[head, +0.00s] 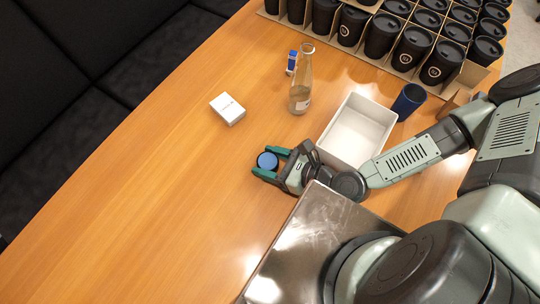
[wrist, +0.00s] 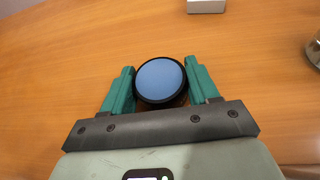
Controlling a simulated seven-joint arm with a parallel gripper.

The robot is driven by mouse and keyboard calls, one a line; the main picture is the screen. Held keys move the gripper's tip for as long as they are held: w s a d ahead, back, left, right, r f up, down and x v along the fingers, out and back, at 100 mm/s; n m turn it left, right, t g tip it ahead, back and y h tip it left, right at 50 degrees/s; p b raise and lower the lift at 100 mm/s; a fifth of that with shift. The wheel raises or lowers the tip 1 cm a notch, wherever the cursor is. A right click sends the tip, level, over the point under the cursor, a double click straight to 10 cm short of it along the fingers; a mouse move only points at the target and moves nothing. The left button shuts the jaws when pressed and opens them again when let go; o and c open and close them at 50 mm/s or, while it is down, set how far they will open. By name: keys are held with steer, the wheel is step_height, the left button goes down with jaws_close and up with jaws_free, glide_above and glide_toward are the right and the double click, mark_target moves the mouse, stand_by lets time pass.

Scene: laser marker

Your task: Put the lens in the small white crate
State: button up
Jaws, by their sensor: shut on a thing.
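The lens (head: 267,161) is a round disc with a blue face and a black rim. My gripper (head: 269,163) is shut on it, with one green finger on each side. In the wrist view the lens (wrist: 160,80) sits between the fingertips of my gripper (wrist: 161,85), its blue face toward the camera. I cannot tell whether it touches the table. The small white crate (head: 342,154) stands on the table to the right of my gripper, open at the top and empty as far as I see. My arm passes in front of its lower right corner.
A glass bottle (head: 301,85) stands behind the crate's left side. Several black lidded cups (head: 412,48) fill a cardboard tray at the back. The table's left is clear.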

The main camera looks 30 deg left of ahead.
steer(key=shift+f, duration=0.15)
steer(key=o, duration=1.2)
steer(key=shift+c, duration=0.2)
steer(key=shift+w+d+r, duration=0.1)
steer(key=shift+d+r, duration=0.1)
steer(key=shift+r, duration=0.05)
steer(key=shift+o, duration=0.2)
steer(key=v, duration=1.1)
steer(key=shift+d+r, duration=0.1)
steer(key=shift+d, duration=0.15)
